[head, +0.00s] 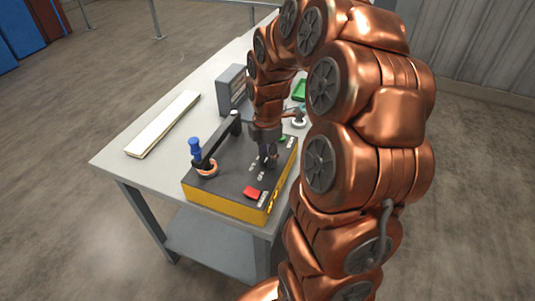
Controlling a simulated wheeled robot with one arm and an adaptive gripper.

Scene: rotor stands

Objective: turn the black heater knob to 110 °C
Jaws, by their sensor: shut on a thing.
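A heater box (223,187) with a dark top and yellow sides stands at the front of the table. My gripper (267,160) points down at the right part of its top. Its fingers are shut at the panel, where the black knob is; they hide most of it against the dark top. White scale marks show on the panel beside the fingers, too small to read, so I cannot tell the knob's setting.
A red switch (252,193) sits at the box's front corner. A black arm with a blue handle (195,150) and a copper-coloured ring (207,169) are on the left.

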